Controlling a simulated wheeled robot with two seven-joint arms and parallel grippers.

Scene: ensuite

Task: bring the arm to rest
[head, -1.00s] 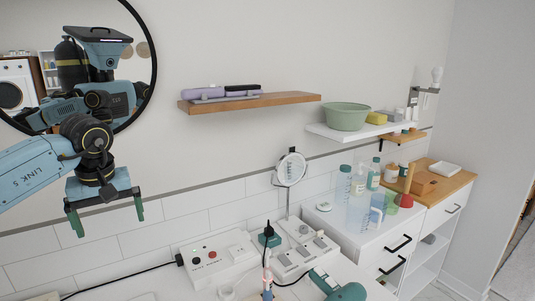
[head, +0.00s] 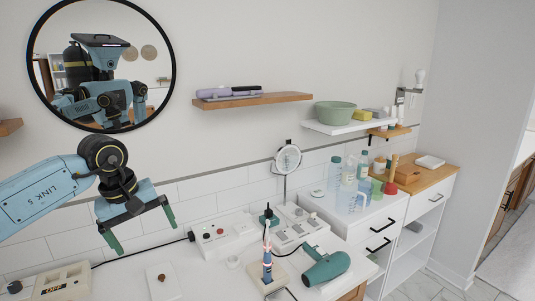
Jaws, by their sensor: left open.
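My left gripper (head: 143,231) is in the left of the head view, at the end of a blue arm (head: 45,197) that comes in from the left edge. Its two green fingers are spread wide and point down, with nothing between them. It hangs in front of the white tiled wall, above the counter (head: 130,281) in the picture. How high it is above the counter I cannot tell. My right gripper is not in view, apart from the robot's reflection in the round mirror (head: 103,116).
On the counter stand a teal hair dryer (head: 328,267), a toothbrush (head: 267,252) on a base, a white box with buttons (head: 222,233) and a small make-up mirror (head: 288,160). A wooden shelf (head: 252,101) is on the wall. Bottles (head: 347,170) stand on the white cabinet at right.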

